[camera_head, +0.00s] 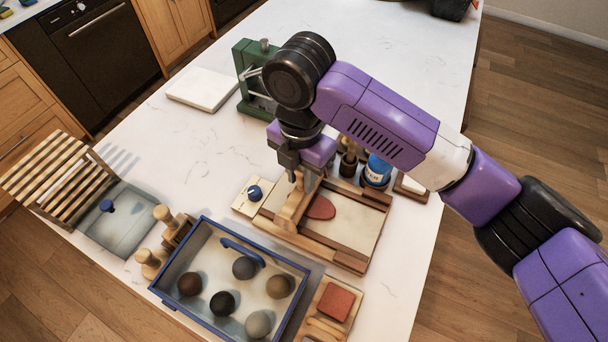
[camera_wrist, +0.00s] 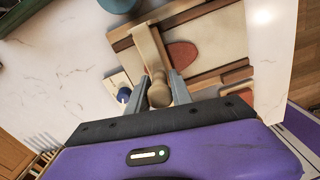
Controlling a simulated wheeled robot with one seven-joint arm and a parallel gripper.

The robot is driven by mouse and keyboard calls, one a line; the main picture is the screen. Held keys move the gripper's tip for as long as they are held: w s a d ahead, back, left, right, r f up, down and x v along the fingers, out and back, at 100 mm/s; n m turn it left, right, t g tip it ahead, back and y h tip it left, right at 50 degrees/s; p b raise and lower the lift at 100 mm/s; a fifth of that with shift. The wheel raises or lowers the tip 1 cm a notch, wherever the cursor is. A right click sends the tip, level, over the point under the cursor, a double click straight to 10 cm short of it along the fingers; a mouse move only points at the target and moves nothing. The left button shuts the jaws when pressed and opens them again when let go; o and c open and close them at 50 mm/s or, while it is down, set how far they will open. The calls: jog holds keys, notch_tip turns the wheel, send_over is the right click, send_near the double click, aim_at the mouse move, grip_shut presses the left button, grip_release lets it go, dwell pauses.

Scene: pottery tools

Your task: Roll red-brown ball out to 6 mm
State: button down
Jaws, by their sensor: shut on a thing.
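The red-brown clay (camera_head: 320,208) is a flattened oval on the pale rolling board (camera_head: 352,222), not a ball. It also shows in the wrist view (camera_wrist: 183,55). A pale wooden roller (camera_head: 289,214) lies left of the clay, across the board's left part. My gripper (camera_head: 302,178) is above the board's left side. In the wrist view its two fingers (camera_wrist: 160,91) are closed around a rounded wooden handle (camera_wrist: 158,93), which seems part of the roller. The clay's thickness cannot be read.
A blue dial (camera_head: 254,193) on a small plate sits left of the board. A blue-rimmed tray (camera_head: 183,263) with several clay balls stands in front, beside a reddish block (camera_head: 337,302). A blue bottle (camera_head: 377,170) stands behind.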

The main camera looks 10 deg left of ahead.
jog(key=shift+w+a+f, duration=0.2)
jog(key=shift+a, duration=0.3)
jog(key=shift+d, duration=0.15)
jog(key=shift+s+d+r+p, duration=0.1)
jog(key=shift+s+d+p, duration=0.2)
jog(key=shift+d, duration=0.45)
jog(key=shift+s+d, duration=0.25)
jog(key=shift+d, duration=0.45)
